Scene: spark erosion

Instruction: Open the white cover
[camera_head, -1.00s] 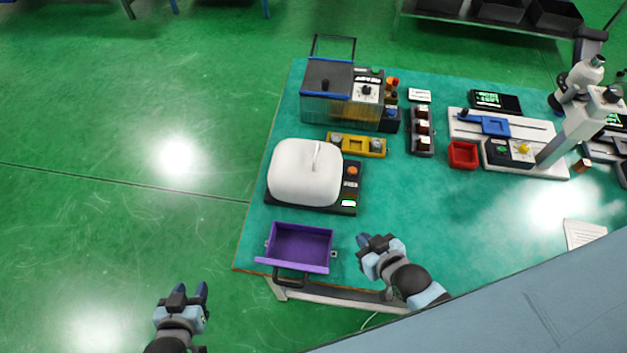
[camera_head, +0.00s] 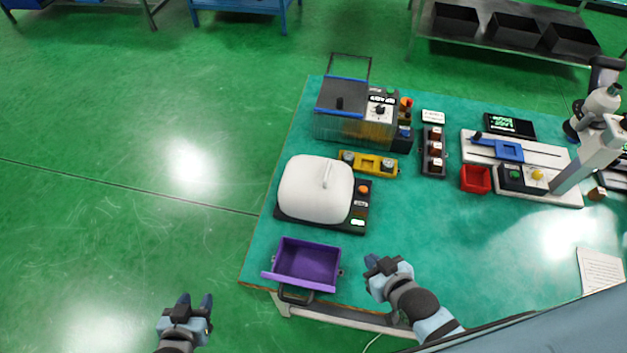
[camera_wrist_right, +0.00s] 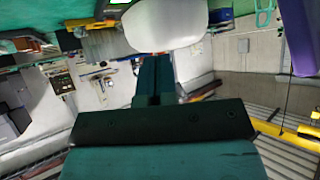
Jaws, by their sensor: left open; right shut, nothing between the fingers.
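My left gripper (camera_head: 195,301) is open and empty off the table, in front and to the left.
A purple bin (camera_head: 306,264) stands at the table's front left, between the cover and the edge. Behind the cover are a yellow fixture (camera_head: 368,164) and a clear tank with a dark lid (camera_head: 341,97). A red tray (camera_head: 475,180) lies to the right. The table's middle front is clear.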

